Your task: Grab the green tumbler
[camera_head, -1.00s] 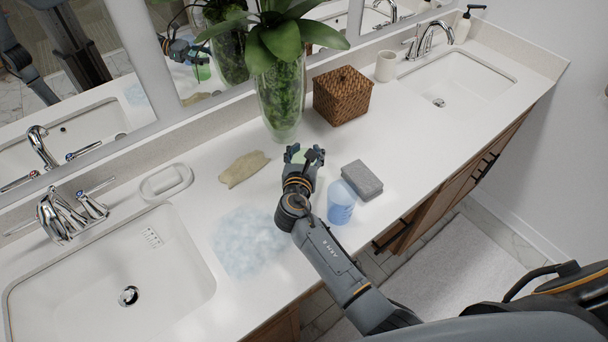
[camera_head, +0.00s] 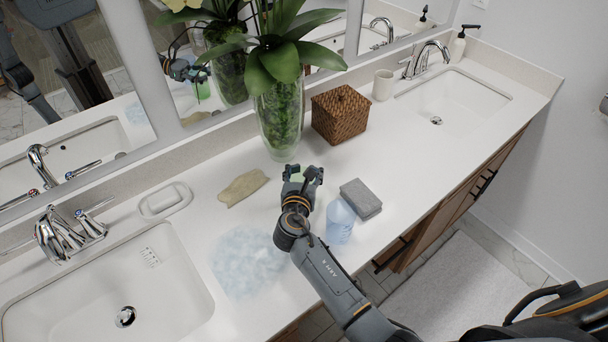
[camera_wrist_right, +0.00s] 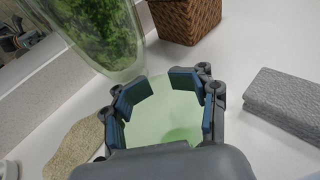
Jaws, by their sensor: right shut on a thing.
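The green tumbler (camera_wrist_right: 165,112) is pale, translucent green and sits between the fingers of my right gripper (camera_wrist_right: 160,90) in the right wrist view. The blue finger pads press around its sides. In the head view my right gripper (camera_head: 303,180) is over the counter in front of the plant vase, and only a sliver of the tumbler (camera_head: 296,177) shows behind the fingers. I cannot tell whether the tumbler's base touches the counter. My left gripper is not seen directly.
Close by on the counter (camera_head: 225,210) are a blue translucent cup (camera_head: 340,222), a grey folded cloth (camera_head: 361,198), a beige cloth (camera_head: 243,187) and the glass plant vase (camera_head: 281,120). A wicker box (camera_head: 340,114) stands behind. Sinks lie left (camera_head: 110,290) and right (camera_head: 455,98).

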